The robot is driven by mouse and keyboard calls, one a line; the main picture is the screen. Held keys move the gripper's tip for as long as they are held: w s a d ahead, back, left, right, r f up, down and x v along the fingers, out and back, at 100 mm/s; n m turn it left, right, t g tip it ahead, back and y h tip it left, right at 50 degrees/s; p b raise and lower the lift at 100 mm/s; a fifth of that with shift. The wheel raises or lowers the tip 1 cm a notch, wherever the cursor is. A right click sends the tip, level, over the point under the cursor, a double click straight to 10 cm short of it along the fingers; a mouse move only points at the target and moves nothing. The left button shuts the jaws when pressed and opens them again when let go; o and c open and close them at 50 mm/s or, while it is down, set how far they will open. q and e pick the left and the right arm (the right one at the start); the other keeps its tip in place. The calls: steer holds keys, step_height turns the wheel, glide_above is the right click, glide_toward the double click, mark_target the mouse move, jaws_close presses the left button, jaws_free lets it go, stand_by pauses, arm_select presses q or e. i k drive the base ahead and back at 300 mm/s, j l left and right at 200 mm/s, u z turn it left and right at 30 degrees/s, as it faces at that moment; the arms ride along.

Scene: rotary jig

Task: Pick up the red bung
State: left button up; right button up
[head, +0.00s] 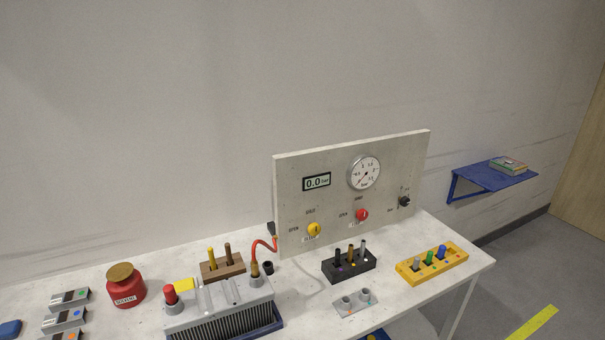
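A red bung (170,293) stands upright in the left port of a grey finned block (221,312) at the front of the table. The block's right port holds a brass-coloured fitting (254,269) with a red hose that curves up to the panel's left edge. Neither of my grippers shows in the head view.
A red solvent pot (125,288) stands left of the block, with several small labelled boxes further left. Behind is a wooden peg holder (222,267). A gauge panel (340,215) stands at the back. A black holder (348,266), grey two-hole plate (355,303) and yellow holder (432,265) are to the right.

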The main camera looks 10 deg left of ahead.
mark_target(170, 295)
steer(key=u, duration=1.4)
